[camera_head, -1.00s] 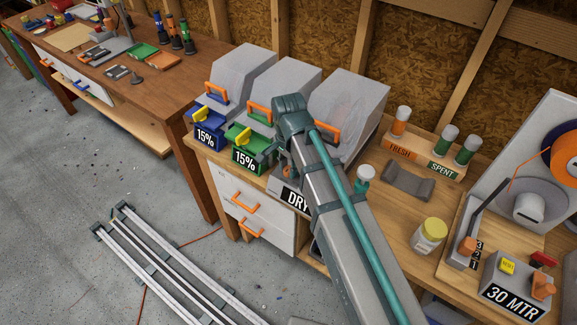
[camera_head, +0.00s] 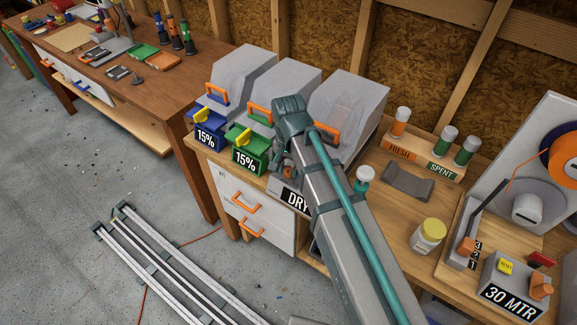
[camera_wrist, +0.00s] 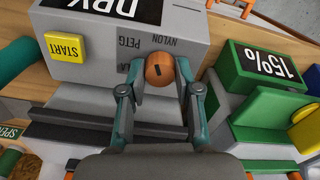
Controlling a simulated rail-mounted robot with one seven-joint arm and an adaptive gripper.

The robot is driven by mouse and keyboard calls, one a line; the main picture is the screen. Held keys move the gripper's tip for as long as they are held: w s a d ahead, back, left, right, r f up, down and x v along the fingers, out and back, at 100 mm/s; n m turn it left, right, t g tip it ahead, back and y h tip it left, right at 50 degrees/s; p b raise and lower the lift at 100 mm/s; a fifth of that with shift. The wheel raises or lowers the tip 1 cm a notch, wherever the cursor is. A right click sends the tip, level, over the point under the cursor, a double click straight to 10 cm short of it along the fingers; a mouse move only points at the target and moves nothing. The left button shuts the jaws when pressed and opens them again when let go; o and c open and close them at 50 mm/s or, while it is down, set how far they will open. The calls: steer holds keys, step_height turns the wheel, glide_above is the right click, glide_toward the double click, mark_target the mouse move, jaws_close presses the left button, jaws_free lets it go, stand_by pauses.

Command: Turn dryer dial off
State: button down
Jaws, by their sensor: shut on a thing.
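The dryer dial (camera_wrist: 160,70) is a round orange knob with a short dark mark, on the face of the grey dryer control box (camera_wrist: 190,15). NYLON and PETG labels stand beside the dial; another label is partly hidden by a finger. My gripper (camera_wrist: 159,70) is closed around the dial, one finger on each side. In the head view my arm reaches down to the control box (camera_head: 290,197) with its DRY label, and the wrist hides part of it. A bit of the orange dial (camera_head: 287,171) shows there.
A yellow START button (camera_wrist: 65,47) is on the same box. A green 15% box (camera_wrist: 262,66) with a yellow-handled part stands close beside it. Grey dryer housings (camera_head: 350,105) with orange handles stand behind. A yellow-lidded jar (camera_head: 430,235) is to the right.

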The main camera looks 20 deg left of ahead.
steer(key=n, duration=0.7)
steer(key=shift+p, duration=0.35)
steer(key=n, duration=0.8)
steer(key=shift+n, duration=0.3)
steer(key=n, duration=0.3)
steer(key=shift+n+p, duration=0.3)
steer(key=shift+p, duration=0.05)
steer(key=n, duration=0.4)
steer(key=shift+n, duration=0.3)
steer(key=n, duration=0.3)
steer(key=shift+n, duration=2.1)
